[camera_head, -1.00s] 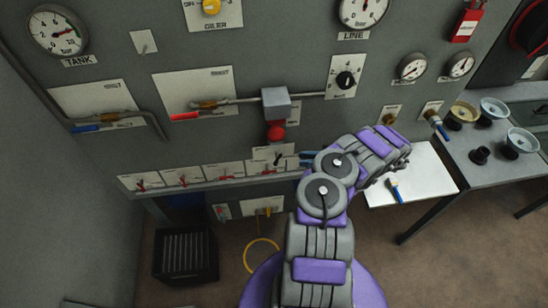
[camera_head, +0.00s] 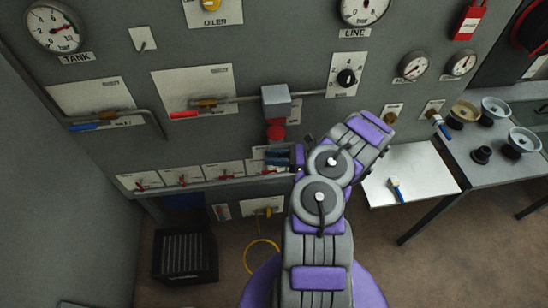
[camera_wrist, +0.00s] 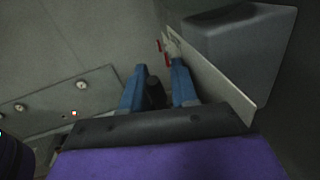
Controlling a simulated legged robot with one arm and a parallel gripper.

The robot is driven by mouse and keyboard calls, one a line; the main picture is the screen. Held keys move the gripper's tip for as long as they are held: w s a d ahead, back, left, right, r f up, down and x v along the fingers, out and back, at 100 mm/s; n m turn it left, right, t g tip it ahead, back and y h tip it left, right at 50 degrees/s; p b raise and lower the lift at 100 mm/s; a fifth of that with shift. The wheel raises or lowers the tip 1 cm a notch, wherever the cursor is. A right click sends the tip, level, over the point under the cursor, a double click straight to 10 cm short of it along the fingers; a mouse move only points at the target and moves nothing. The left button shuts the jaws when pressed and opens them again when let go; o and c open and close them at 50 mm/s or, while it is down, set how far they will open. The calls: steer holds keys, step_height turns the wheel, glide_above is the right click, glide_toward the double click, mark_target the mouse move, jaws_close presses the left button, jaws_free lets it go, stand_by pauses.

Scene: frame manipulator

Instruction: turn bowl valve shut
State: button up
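I cannot read which valve is labelled bowl. My gripper (camera_head: 279,158) is low on the grey panel, in front of a small white plate (camera_head: 258,153) at the right end of a row of lever plates. In the wrist view my gripper (camera_wrist: 157,90) has its two blue fingers apart, with a black knob or lever (camera_wrist: 153,94) between them. I cannot tell whether they touch it. In the head view my fingers and wrist hide this black part. Small red levers (camera_wrist: 166,57) show beyond the fingertips in the wrist view.
A ledge (camera_head: 200,184) runs below the plates.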

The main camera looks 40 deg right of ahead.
jaws_close()
steer(key=g+h+p, duration=0.2)
steer(key=p, duration=0.1)
steer(key=h+p, duration=0.1)
steer(key=p, duration=0.1)
steer(key=shift+f+n+g, duration=0.25)
steer(key=shift+n+g, duration=0.05)
steer(key=shift+g, duration=0.1)
jaws_free()
steer(key=shift+w, duration=0.1)
steer(key=shift+f, duration=0.1)
